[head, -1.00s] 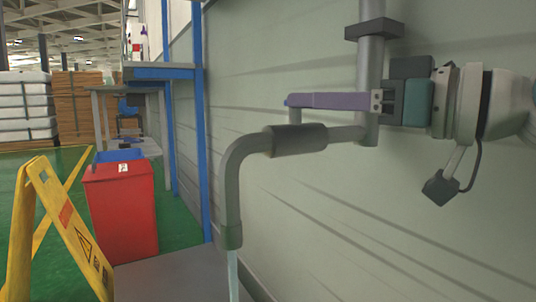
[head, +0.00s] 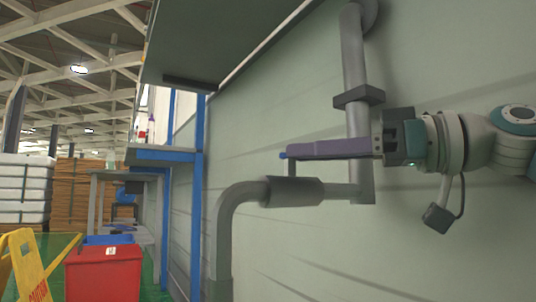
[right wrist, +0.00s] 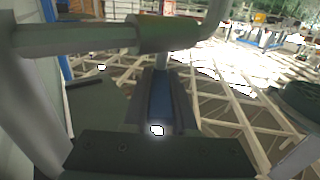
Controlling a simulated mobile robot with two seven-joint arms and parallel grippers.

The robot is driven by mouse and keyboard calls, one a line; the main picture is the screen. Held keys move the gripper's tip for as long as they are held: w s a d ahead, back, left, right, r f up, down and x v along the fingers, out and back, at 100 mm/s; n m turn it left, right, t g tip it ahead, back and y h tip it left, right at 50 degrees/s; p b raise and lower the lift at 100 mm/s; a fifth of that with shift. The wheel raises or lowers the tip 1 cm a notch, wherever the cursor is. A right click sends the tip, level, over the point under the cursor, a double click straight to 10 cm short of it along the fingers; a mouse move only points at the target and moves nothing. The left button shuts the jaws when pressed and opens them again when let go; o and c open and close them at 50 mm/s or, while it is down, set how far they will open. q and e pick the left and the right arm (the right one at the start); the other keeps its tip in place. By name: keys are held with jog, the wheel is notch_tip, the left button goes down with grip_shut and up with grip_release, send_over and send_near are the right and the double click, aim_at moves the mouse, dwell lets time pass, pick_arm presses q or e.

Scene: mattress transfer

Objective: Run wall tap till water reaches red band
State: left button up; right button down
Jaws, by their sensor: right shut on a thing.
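The grey wall tap (head: 292,191) runs off a vertical pipe on the wall, and its spout bends down at the left. The spout's mouth is at the bottom edge of the head view, so no water shows now. My right gripper (head: 290,151) lies level above the tap body, its long purple-grey fingers shut on the blue tap lever. In the right wrist view the blue lever (right wrist: 160,98) lies between the dark fingers. The vessel and its red band are not in view. My left gripper is not in view.
A grey shelf (head: 185,50) juts from the wall above. A blue-framed rack (head: 199,150) stands left of the tap. A red bin (head: 103,275) and a yellow caution sign (head: 26,270) stand on the floor at lower left.

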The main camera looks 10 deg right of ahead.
jog(key=c, duration=0.7)
grip_release()
jog(key=shift+r, duration=0.15)
notch_tip(320, 180, up, 20)
jog(key=p, duration=1.1)
